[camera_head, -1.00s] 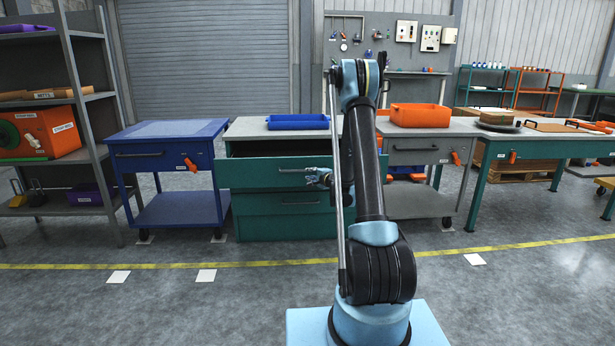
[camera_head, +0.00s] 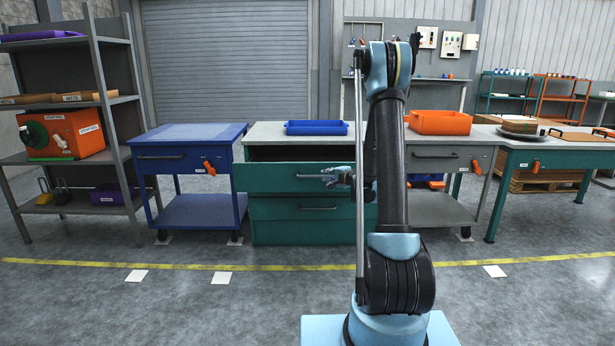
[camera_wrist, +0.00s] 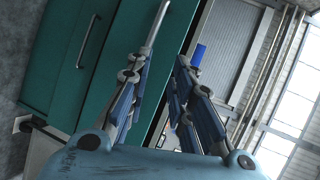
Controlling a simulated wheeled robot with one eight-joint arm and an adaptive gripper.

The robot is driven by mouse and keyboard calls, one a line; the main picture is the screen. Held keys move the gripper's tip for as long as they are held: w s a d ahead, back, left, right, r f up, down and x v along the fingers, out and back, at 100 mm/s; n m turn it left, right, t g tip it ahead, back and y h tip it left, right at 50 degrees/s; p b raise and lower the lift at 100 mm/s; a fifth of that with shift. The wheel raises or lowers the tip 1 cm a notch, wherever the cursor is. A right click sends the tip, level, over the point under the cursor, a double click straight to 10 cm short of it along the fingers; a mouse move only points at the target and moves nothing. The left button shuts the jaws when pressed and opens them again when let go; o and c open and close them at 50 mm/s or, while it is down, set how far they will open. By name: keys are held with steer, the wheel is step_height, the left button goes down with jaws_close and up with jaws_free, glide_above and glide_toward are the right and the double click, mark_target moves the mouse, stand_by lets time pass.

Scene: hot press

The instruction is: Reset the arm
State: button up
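The teal drawer cabinet (camera_head: 268,222) stands ahead, left of my arm. Its top drawer (camera_head: 262,177) is pulled out, with a dark gap above its front. My gripper (camera_head: 334,177) is at the right part of the drawer's front, by its handle (camera_head: 305,176). In the wrist view the two fingers of my gripper (camera_wrist: 163,68) are apart, with nothing visible between the tips. A silver bar (camera_wrist: 158,22), likely that handle, runs up to the left finger; I cannot tell whether they touch. My upright arm hides part of the cabinet's right side.
A blue tray (camera_head: 316,128) sits on the cabinet top. A blue cart (camera_head: 190,143) stands left of it, a grey cart (camera_head: 446,160) with an orange bin (camera_head: 440,122) right. A shelf rack (camera_head: 112,80) is far left. The floor (camera_head: 200,318) in front is clear.

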steer(key=s+a+r+n+g+h, duration=0.1)
steer(key=s+r+n+g, duration=0.25)
steer(key=s, duration=0.95)
steer(key=s+a+r+n+g+h, duration=0.15)
steer(key=s+r+n, duration=0.25)
steer(key=s, duration=0.9)
steer(key=s+d+f+n+g+h, duration=0.1)
steer(key=s+d+f+g, duration=0.1)
steer(key=s, duration=0.8)
steer(key=s+d+f+n+g+h, duration=0.2)
steer(key=s+d+f, duration=0.1)
steer(key=s, duration=0.7)
steer(key=s+d+f+n+g+h, duration=0.1)
steer(key=s+d, duration=0.3)
steer(key=s, duration=0.7)
steer(key=shift+d+f+n+g, duration=0.35)
steer(key=shift+f+g, duration=0.15)
steer(key=shift+f, duration=0.15)
steer(key=shift+w+f, duration=0.2)
steer(key=shift+w, duration=0.3)
